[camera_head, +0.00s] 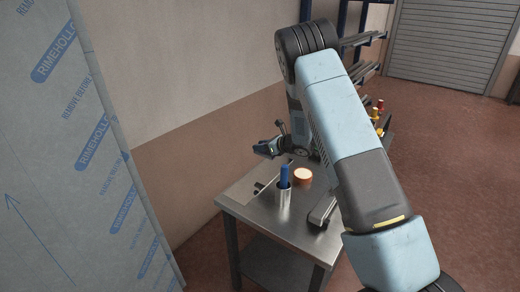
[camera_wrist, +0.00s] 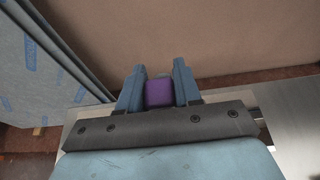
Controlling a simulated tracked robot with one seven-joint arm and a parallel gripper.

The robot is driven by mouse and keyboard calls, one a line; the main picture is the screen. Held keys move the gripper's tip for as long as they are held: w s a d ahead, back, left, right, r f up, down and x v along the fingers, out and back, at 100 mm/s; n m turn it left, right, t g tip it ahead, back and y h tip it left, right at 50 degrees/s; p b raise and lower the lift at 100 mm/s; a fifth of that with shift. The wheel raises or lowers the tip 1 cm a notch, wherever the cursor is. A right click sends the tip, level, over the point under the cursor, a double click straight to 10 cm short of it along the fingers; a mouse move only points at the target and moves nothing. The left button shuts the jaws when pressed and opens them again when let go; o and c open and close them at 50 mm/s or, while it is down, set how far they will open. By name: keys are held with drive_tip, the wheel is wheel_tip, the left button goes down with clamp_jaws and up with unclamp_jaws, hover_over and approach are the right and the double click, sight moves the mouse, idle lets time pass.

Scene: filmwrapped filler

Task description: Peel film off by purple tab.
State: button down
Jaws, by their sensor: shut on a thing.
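The film (camera_head: 90,150) with blue "RIMEHOLLOW" lettering covers a tall flat-sided unit at the left of the head view. It also shows at the left edge of the wrist view (camera_wrist: 30,70). My gripper (camera_wrist: 158,88) has its two blue fingers closed on a small purple piece, which looks like the purple tab (camera_wrist: 159,93). In the head view my gripper (camera_head: 266,149) is above the far left part of the table, well to the right of the film. The purple piece cannot be made out there, and I cannot tell whether any film hangs from it.
A steel table (camera_head: 235,208) stands right of the wrapped unit. On it are a metal cup (camera_head: 283,195) holding a blue-handled item and a copper-coloured round thing (camera_head: 303,177). A rack (camera_head: 365,40) stands behind my arm. Floor is clear towards the grey shutter (camera_head: 445,40).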

drive_tip(key=s+a+r, duration=0.3)
drive_tip(key=s+r, duration=0.1)
drive_tip(key=r, duration=0.4)
drive_tip(key=s+a+r, duration=0.4)
drive_tip(key=s+r, duration=0.1)
drive_tip(key=r, duration=0.3)
idle(1.1)
drive_tip(key=shift+r, duration=0.1)
idle(0.4)
drive_tip(key=shift+d, duration=0.1)
